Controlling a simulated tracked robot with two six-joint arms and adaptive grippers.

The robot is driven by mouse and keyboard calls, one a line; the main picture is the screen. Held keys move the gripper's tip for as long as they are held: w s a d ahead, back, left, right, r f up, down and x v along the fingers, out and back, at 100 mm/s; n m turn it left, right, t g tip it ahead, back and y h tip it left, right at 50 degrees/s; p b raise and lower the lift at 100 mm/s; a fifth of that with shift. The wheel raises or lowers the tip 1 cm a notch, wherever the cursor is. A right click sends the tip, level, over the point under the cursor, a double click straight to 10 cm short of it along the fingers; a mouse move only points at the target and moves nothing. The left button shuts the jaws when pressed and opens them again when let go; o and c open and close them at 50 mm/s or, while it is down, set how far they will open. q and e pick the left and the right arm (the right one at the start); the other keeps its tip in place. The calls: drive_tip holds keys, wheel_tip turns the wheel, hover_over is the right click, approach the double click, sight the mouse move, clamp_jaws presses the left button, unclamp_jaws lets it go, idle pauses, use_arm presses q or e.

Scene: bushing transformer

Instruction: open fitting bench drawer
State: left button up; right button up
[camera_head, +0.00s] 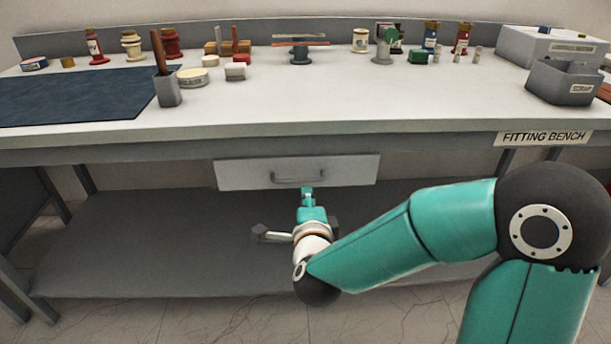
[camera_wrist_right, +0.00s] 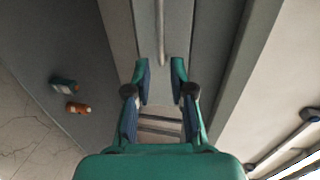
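The fitting bench drawer (camera_head: 235,175) has a light grey front under the bench top and looks shut. Its bar handle (camera_head: 298,180) runs along the middle of the front. My right gripper (camera_head: 307,192) is just below and in front of the handle in the head view. In the right wrist view, my right gripper (camera_wrist_right: 161,68) has its two fingers apart with nothing between the tips. The handle (camera_wrist_right: 159,30) lies ahead, lined up with the gap, and does not appear gripped. The drawer front (camera_wrist_right: 127,30) shows behind it. My left gripper is not in view.
The bench top (camera_head: 320,100) carries a dark mat (camera_head: 75,97), a grey bin (camera_head: 563,82) and several small parts. A lower shelf (camera_head: 150,240) runs beneath the drawer. A small teal item (camera_wrist_right: 63,84) and an orange item (camera_wrist_right: 77,108) lie below. Space before the drawer looks clear.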

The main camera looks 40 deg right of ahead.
sight(304, 179)
drive_tip(key=x, duration=0.9)
drive_tip(key=shift+w+d+f+b, duration=0.1)
drive_tip(key=shift+w+d+b, duration=0.15)
drive_tip(key=shift+w+b, duration=0.05)
clamp_jaws()
